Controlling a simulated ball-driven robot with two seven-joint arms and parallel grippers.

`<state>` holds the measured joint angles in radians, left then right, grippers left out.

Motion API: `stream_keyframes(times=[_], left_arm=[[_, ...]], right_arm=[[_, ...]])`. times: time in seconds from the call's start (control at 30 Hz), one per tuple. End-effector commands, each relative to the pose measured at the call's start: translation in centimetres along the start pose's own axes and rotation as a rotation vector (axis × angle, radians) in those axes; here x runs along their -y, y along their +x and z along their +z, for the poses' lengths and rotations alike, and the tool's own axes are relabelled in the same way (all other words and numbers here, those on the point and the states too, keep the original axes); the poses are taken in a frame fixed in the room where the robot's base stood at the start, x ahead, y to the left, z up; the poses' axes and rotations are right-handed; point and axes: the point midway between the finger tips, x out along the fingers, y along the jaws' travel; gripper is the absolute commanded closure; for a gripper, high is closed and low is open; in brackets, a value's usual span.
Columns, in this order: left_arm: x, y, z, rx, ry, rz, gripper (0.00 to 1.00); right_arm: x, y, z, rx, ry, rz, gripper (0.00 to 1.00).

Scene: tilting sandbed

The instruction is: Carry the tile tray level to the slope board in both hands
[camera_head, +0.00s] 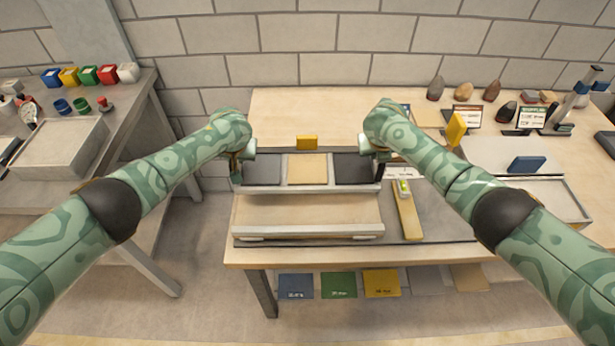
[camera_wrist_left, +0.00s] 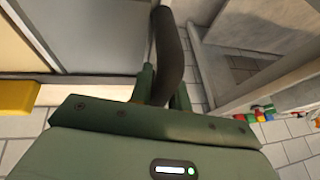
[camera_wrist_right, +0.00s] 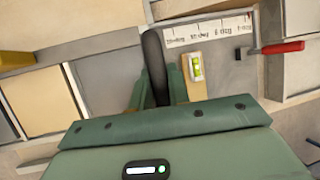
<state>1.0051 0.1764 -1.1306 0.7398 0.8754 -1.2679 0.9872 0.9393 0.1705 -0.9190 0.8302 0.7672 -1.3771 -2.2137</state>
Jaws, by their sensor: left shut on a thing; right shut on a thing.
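The tile tray (camera_head: 312,189) is a pale tray with a dark tile (camera_head: 263,170), a tan tile (camera_head: 307,169) and another dark tile (camera_head: 352,168) side by side. It looks about level in the head view. My left gripper (camera_head: 238,168) is shut on the dark handle (camera_wrist_left: 168,55) at the tray's left end. My right gripper (camera_head: 379,163) is shut on the dark handle (camera_wrist_right: 154,62) at its right end. The slope board (camera_head: 300,211) is a pale wooden board with a light front ledge, in front of and below the tray. Any gap between them is unclear.
A yellow block (camera_head: 307,142) shows behind the tray. A wooden bar (camera_head: 409,218) with a green spirit level (camera_head: 403,188) lies right of the board. Stones (camera_head: 463,91), signs and a shallow tray (camera_head: 563,200) fill the right side. A side bench (camera_head: 65,150) stands left, beyond a floor gap.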

Motion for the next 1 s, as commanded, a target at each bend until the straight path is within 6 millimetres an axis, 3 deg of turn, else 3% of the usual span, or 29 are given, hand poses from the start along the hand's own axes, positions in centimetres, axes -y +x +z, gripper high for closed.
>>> stream_keyframes(times=[0.37, 1.0], left_arm=[[-0.2, 0.7, 0.1, -0.002, 0.0, 0.001, 1.0], [-1.2, 5.2, 2.4, 0.015, 0.003, 0.002, 1.0]], right_arm=[[-0.2, 0.7, -0.1, 0.003, 0.0, 0.001, 1.0], [-1.2, 5.2, -2.3, -0.014, -0.003, 0.003, 1.0]])
